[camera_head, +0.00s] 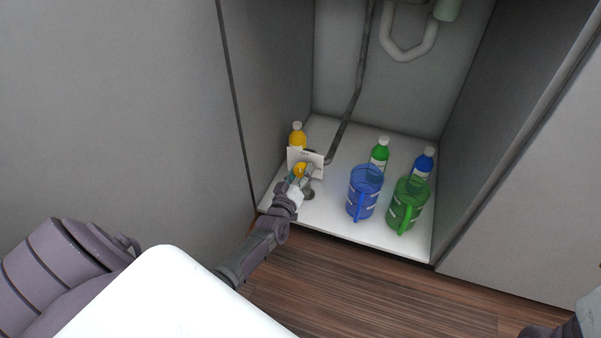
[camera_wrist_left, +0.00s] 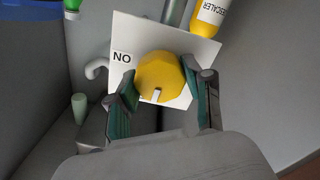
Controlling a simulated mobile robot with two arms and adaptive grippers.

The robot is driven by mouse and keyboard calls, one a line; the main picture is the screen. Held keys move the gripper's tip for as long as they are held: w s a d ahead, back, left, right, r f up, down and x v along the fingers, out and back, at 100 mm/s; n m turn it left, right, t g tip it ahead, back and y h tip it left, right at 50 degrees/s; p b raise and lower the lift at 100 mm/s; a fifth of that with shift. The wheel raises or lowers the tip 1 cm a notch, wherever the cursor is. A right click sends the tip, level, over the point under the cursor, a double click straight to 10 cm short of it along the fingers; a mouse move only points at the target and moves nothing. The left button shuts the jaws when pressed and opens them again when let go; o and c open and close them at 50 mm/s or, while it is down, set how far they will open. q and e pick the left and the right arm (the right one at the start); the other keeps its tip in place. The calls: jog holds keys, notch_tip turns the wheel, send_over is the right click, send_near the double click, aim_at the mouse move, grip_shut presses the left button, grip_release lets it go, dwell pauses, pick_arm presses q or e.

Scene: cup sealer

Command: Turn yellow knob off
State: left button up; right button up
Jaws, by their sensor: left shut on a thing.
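The yellow knob (camera_wrist_left: 160,78) sits in front of a white card (camera_wrist_left: 133,37). In the left wrist view, "NO" shows on the card to the left of the knob, and a small white mark is on the knob's lower edge. My left gripper (camera_wrist_left: 160,97) has one finger on each side of the knob and is shut on it. In the head view, the left gripper (camera_head: 301,177) reaches into the cabinet at the knob (camera_head: 299,170), partly covering it. The card (camera_head: 312,155) stands upright there. Part of my right arm shows at the lower right edge; its gripper is out of view.
A yellow bottle (camera_head: 297,136) stands behind the card. A blue pitcher (camera_head: 365,192), green pitcher (camera_head: 407,206), green bottle (camera_head: 379,154) and blue bottle (camera_head: 424,162) stand to the right on the white cabinet floor (camera_head: 336,215). A dark pipe (camera_head: 347,112) runs down behind; cabinet walls flank both sides.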

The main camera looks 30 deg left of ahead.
dwell(0.6)
pick_arm(q)
jog(key=o, duration=0.9)
jog(key=shift+o, duration=1.3)
jog(key=v, duration=1.2)
jog(key=shift+f, duration=0.1)
